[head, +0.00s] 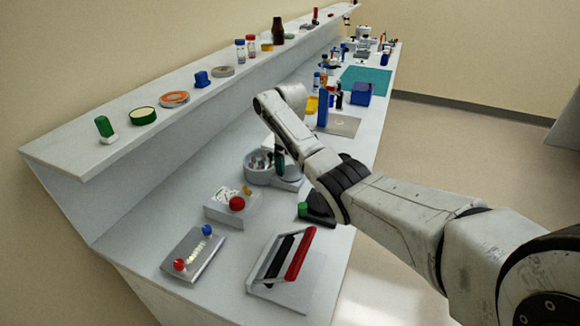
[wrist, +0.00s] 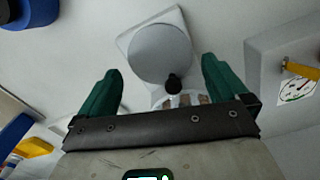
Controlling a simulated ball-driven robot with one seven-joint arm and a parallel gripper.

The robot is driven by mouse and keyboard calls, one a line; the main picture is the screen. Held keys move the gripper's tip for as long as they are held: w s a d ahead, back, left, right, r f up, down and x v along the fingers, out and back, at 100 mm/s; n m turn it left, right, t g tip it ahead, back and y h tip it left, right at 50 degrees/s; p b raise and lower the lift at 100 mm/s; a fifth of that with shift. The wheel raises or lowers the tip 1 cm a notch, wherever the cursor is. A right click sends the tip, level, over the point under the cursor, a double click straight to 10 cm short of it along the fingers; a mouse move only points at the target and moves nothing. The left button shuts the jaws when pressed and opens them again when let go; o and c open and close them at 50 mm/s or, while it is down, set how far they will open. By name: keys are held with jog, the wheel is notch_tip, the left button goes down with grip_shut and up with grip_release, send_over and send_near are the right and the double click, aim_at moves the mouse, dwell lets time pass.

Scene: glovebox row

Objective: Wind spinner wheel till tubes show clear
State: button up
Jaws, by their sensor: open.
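The spinner (head: 258,172) is a round grey bowl with tubes in it, beside a flat grey disc, on the bench in the head view. In the wrist view its wheel (wrist: 160,45) is a plain grey disc with a black knob (wrist: 173,81) at its near edge. My gripper (wrist: 160,72) is open, its two green fingers apart on either side of the knob, not touching it. The tubes (wrist: 186,100) are partly hidden by the gripper's dark bar, and I cannot tell how clear they look. In the head view my arm hides part of the spinner.
A red-handled frame (head: 300,254) and a panel with red and blue knobs (head: 194,254) lie nearer. A green-capped dark item (head: 303,209) is close right. A shelf (head: 70,140) runs along the back.

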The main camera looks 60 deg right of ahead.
aim_at(291, 170)
jog(key=shift+f, duration=1.5)
jog(key=c, duration=0.7)
jog(key=shift+r+m+p, duration=0.15)
jog(key=shift+m+p, duration=0.25)
jog(key=shift+m, duration=0.4)
jog(key=shift+c, duration=0.2)
jog(key=m, duration=0.3)
jog(key=shift+p, duration=0.3)
